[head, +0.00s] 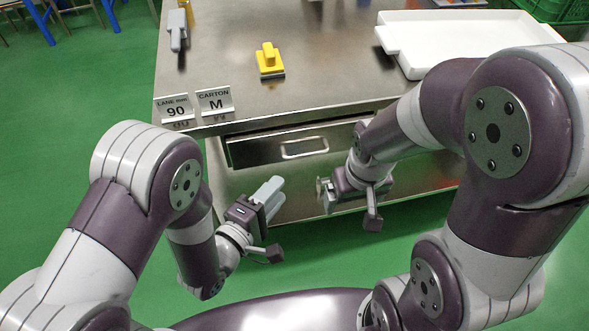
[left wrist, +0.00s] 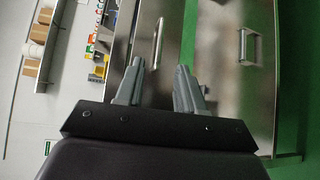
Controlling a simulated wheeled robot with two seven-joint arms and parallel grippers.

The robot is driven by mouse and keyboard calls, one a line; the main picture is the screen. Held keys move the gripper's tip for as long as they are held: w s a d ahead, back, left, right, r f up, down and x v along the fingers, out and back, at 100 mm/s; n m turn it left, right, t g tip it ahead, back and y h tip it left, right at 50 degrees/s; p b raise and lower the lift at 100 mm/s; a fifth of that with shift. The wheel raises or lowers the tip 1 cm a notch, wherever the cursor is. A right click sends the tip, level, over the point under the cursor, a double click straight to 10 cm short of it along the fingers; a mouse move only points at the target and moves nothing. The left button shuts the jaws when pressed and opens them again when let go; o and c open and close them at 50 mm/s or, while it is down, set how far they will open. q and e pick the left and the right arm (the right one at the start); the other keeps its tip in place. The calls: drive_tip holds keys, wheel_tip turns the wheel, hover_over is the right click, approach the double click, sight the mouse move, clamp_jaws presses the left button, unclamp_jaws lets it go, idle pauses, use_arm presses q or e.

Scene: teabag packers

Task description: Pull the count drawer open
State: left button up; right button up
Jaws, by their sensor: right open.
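The steel cabinet has a drawer front (head: 250,152) under the worktop with a pale bar handle (head: 304,148). A dark gap shows above this front; I cannot tell whether it is slightly open. In the left wrist view, turned sideways, two handles show: a slim one (left wrist: 158,42) nearer the worktop and a wider one (left wrist: 249,46) lower down. No label shows which is the count drawer. My left gripper (head: 274,190) is open and empty, in front of and below the handle, apart from it. My right gripper (head: 322,194) is open and empty, right of the left one.
On the worktop (head: 330,75) are a yellow-handled block (head: 269,60), a grey-handled tool (head: 177,30), a white tray (head: 465,42) and two signs, LANE 90 (head: 175,108) and CARTON M (head: 215,101).

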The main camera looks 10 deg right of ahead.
sight(308, 156)
use_arm(q)
drive_tip(key=b+x, duration=0.2)
drive_tip(key=x, duration=1.1)
drive_tip(key=shift+a, duration=0.1)
clamp_jaws()
